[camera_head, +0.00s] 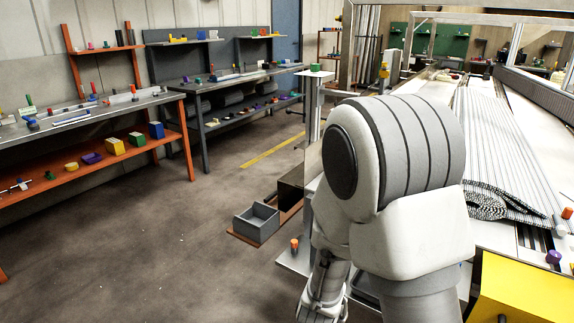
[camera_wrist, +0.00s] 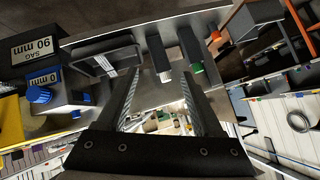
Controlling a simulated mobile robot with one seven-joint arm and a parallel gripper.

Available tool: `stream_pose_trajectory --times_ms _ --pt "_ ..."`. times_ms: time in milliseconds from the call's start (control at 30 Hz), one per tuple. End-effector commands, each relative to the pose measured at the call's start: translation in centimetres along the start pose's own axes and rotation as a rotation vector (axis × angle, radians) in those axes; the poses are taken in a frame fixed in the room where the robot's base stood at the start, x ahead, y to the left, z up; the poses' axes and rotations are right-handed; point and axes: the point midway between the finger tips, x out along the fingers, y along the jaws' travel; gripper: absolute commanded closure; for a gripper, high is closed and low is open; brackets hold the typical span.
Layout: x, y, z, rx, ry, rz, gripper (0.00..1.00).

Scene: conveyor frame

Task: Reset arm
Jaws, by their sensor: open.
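My arm (camera_head: 400,190) fills the middle of the head view, bent with its lower part pointing down. My gripper's fingers are not clearly shown there. In the wrist view my gripper (camera_wrist: 160,75) shows two dark ribbed fingers standing apart. Nothing is held between them. Beyond the fingertips lie a grey metal surface and a dark bar with a pale end (camera_wrist: 160,62).
A conveyor with a striped cloth (camera_head: 505,150) lies right of my arm. A yellow box (camera_head: 522,290) is at the lower right. A grey open bin (camera_head: 256,222) sits low, left of my arm. Workbenches (camera_head: 90,108) line the left wall. The floor (camera_head: 150,240) between is clear.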

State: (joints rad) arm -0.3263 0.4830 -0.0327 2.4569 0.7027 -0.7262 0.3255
Motion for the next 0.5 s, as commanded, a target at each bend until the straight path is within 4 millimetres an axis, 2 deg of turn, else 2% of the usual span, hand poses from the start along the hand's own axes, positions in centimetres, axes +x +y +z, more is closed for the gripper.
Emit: stream_pose_trajectory --times_ms 100,233,367,500 --pt "-2.3 -2.1 -1.6 -0.015 -0.083 -0.062 0.32" --pt "-5.2 -3.8 -2.9 -0.062 -0.167 -0.123 0.32" --pt "-8.5 -4.6 -4.3 -0.128 -0.236 -0.174 0.32" --pt "-12.4 -4.6 -5.6 -0.22 -0.296 -0.216 0.32"
